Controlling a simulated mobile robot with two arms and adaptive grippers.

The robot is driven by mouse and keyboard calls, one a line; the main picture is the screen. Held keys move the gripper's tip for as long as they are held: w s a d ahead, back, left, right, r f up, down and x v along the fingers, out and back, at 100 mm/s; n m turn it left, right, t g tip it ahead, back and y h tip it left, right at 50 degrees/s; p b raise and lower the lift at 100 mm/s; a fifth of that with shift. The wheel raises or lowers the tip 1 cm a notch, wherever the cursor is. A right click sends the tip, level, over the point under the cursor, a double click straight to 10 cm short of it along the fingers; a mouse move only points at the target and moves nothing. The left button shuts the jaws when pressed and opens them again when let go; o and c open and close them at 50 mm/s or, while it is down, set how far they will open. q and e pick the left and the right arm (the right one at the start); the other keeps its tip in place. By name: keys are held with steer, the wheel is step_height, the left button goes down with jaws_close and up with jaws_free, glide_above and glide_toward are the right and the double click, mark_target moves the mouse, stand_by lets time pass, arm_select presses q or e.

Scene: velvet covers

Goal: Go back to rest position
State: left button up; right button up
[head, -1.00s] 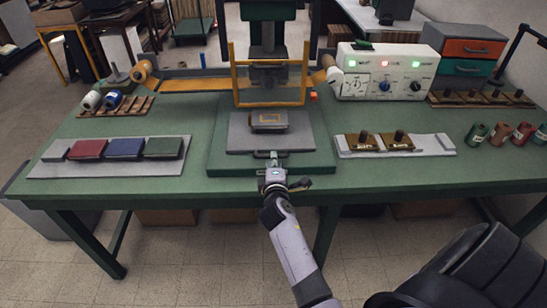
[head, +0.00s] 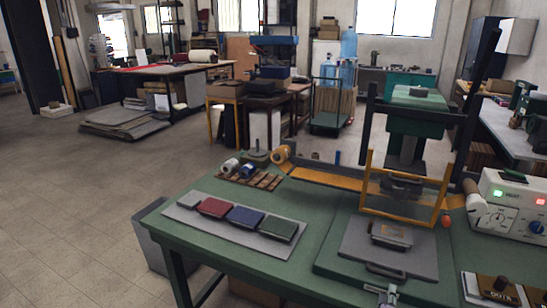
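My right gripper (head: 387,291) shows small at the bottom edge, just in front of the handle (head: 385,270) of the press's grey plate (head: 360,245). Its fingers are too small and cut off to tell open from shut, and I cannot tell whether it touches the handle. The rest of that arm is out of the picture. My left gripper is not in view. A small block (head: 391,235) sits on the grey plate, in front of the yellow guard frame (head: 402,213) of the green press (head: 416,122).
The green table (head: 270,270) carries a grey board (head: 180,215) with red, blue and green covers, and a wooden rack (head: 262,182) with spools. A white control box (head: 515,190) stands at right. Open floor (head: 70,210) lies left of the table.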

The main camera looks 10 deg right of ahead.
steer(key=s+a+f+m+g+y, duration=0.25)
steer(key=s+a, duration=0.25)
steer(key=s, duration=0.4)
steer(key=s+a+f+m+g+y, duration=0.1)
steer(key=s+a+m+g+y, duration=0.25)
steer(key=s, duration=0.55)
steer(key=s+a+f+m+g+y, duration=0.25)
steer(key=s+a, duration=0.35)
steer(key=s, duration=0.4)
step_height(320, 180, down, 27)
steer(key=s+g, duration=0.1)
steer(key=g, duration=0.1)
steer(key=s+d+f+g, duration=0.1)
steer(key=s+d+f, duration=0.2)
steer(key=s+f, duration=1.2)
steer(key=shift+s+f, duration=0.15)
steer(key=shift+s, duration=0.85)
